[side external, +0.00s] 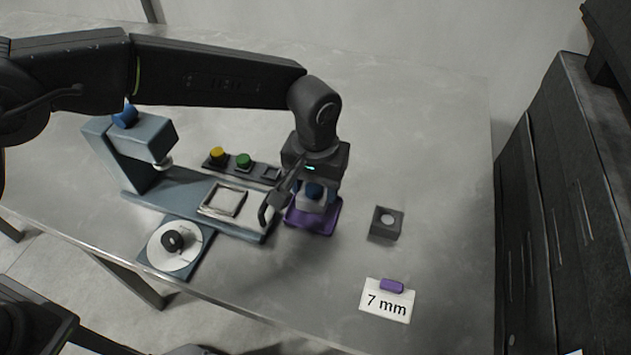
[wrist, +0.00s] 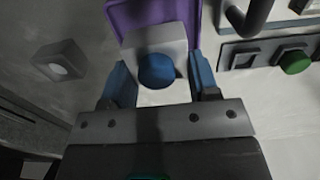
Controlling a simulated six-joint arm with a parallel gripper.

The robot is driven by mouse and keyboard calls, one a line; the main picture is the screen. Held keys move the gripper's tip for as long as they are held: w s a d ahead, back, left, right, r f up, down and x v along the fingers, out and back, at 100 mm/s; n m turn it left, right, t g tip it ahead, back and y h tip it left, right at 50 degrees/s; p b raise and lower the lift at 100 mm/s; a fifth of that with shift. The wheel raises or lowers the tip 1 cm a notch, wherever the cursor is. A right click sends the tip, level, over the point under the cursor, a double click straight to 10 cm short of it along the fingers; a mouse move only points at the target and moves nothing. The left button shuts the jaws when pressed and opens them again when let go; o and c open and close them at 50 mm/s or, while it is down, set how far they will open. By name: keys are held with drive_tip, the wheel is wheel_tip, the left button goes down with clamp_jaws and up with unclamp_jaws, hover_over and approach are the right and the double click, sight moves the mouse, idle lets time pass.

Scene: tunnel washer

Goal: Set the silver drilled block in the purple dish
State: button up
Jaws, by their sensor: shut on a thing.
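The silver block (side external: 312,203) is between the jaws of my gripper (side external: 313,193), directly over the purple dish (side external: 318,231). In the wrist view, the block (wrist: 172,34) sits between the two blue finger pads of my gripper (wrist: 160,75), with a round blue spot on its near face. My gripper is shut on it. The purple dish (wrist: 121,16) lies just beyond the block at the top of the wrist view. I cannot tell whether the block touches the dish floor.
A dark drilled block (side external: 386,222) stands right of the dish. The "7 mm" card (side external: 387,301) with a purple piece lies in front. A blue-grey press (side external: 153,150) with a square frame stands left, near a strip with yellow and green buttons (side external: 243,161). A black knob on a white disc (side external: 185,250) is front left.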

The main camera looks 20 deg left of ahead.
drive_tip(key=shift+f, duration=0.2)
idle(0.5)
drive_tip(key=shift+f, duration=0.35)
drive_tip(key=shift+f, duration=0.3)
idle(0.3)
drive_tip(key=shift+f, duration=0.25)
drive_tip(key=shift+f, duration=0.15)
idle(0.5)
drive_tip(key=o, duration=1.4)
